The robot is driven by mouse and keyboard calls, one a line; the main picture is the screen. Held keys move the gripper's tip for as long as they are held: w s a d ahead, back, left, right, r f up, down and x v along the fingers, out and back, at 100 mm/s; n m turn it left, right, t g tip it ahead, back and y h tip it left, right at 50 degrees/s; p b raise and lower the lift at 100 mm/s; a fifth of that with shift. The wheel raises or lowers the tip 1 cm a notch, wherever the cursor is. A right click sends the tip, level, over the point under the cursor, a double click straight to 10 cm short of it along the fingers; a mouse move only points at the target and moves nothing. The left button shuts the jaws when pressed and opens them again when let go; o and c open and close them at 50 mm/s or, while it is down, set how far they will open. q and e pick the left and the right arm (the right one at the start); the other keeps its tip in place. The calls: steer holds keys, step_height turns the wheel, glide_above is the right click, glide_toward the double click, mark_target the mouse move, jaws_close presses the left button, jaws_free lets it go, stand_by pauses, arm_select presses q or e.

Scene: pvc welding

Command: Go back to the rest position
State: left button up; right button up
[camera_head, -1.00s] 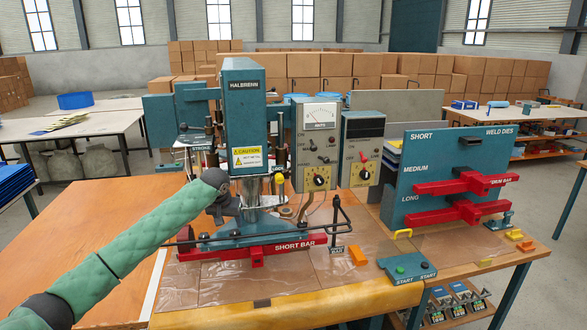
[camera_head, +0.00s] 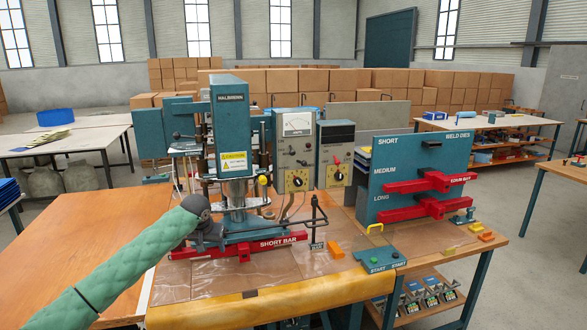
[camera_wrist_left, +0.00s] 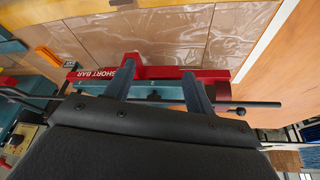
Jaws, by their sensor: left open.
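My left gripper (camera_wrist_left: 157,82) is open in the left wrist view. Its two fingers reach over the red short bar (camera_wrist_left: 210,74) on the welding machine. I cannot tell whether they touch it. In the head view my left arm comes in from the lower left, and its gripper end (camera_head: 215,238) is at the front left of the welding machine (camera_head: 231,110). The short bar (camera_head: 272,242) lies low across the machine's front. My right gripper is not in view.
A weld dies rack (camera_head: 400,160) with two red bars stands to the right. A green start box (camera_head: 380,260) and orange blocks (camera_head: 335,249) sit on the bench (camera_head: 210,280). The wooden tabletop (camera_head: 90,245) at left is mostly clear.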

arm_select(q)
steer(key=s+d+f, duration=0.2)
steer(key=s+f, duration=0.2)
steer(key=f, duration=0.7)
steer(key=s+d+f+h, duration=0.15)
steer(key=s+f, duration=0.35)
steer(key=f, duration=0.6)
steer(key=s+d+f, duration=0.3)
steer(key=s+f, duration=0.1)
steer(key=f, duration=0.8)
steer(key=s+d+f+m+g, duration=0.1)
steer(key=s+d+f, duration=0.1)
steer(key=s+f, duration=2.2)
steer(key=s, duration=0.5)
steer(key=s+f+g+y, duration=0.1)
steer(key=s+f, duration=0.5)
steer(key=s, duration=0.6)
steer(key=s+f, duration=0.5)
steer(key=s, duration=0.6)
steer(key=shift+s+a+f+g+b, duration=0.3)
steer(key=shift+s+a+f+b, duration=0.05)
steer(key=shift+a+f+b, duration=0.05)
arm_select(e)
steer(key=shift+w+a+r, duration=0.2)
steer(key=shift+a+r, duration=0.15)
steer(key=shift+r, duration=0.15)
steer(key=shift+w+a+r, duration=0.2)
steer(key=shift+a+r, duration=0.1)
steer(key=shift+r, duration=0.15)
